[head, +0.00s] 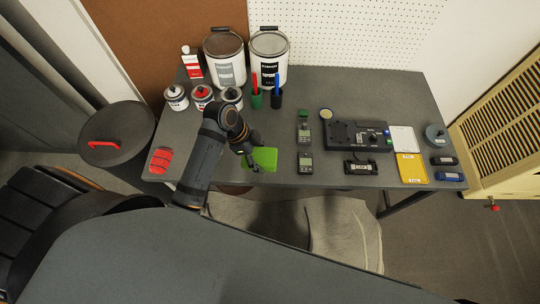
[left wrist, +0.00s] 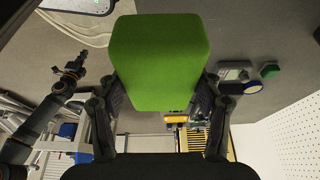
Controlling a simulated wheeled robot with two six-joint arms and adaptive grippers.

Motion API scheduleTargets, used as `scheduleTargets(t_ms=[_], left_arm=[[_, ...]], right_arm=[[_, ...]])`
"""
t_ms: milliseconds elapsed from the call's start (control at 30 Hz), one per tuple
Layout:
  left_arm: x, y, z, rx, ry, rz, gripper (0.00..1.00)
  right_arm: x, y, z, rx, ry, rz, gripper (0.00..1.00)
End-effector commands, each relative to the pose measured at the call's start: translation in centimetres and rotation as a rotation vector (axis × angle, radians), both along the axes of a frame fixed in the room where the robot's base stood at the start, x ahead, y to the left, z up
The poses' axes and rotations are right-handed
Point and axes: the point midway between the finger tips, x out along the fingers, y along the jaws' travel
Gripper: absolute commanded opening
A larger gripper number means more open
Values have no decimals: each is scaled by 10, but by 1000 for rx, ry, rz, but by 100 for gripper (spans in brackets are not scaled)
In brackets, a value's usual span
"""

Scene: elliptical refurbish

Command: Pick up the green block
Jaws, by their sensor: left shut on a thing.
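The green block (head: 264,157) is near the front edge of the grey table, left of the middle. My left gripper (head: 252,155) is shut on it. In the left wrist view the green block (left wrist: 158,60) fills the space between the two dark fingers, one on each side. I cannot tell whether the block touches the table or is held just above it. My right gripper (left wrist: 76,68) shows small at the left of the left wrist view, away from the block, and its jaws are too small to read.
The grey table (head: 340,95) holds paint buckets (head: 226,62), small cans (head: 176,98) and pen cups (head: 256,100) at the back left. A red object (head: 160,160) lies at the left edge. Meters (head: 305,162), a black device (head: 357,136) and a yellow pad (head: 411,168) lie to the right.

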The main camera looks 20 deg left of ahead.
Motion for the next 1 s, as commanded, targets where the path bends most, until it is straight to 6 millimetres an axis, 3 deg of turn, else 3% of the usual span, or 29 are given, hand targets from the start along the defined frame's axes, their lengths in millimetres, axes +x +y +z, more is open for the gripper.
scheduleTargets(t_ms=[100, 233, 500, 767, 800, 967, 1000], left_arm=[[-37, 17, 10, 12, 6, -6, 34], [-59, 27, 23, 10, 7, -5, 34], [-74, 32, 32, 4, 6, -2, 34], [-74, 32, 32, 1, 5, 0, 34], [-74, 32, 32, 2, 5, 0, 62], [-74, 32, 32, 2, 5, 0, 41], [-74, 32, 32, 2, 5, 0, 40]], right_arm=[[0, 0, -6, 0, 0, 0, 0], [0, 0, -6, 0, 0, 0, 0], [0, 0, -4, 0, -1, 0, 0], [0, -1, -4, -2, -1, 1, 0], [0, -2, -4, -2, -1, 1, 0], [1, -2, -4, -2, -1, 1, 0], [1, -2, -4, -2, -1, 1, 0]])
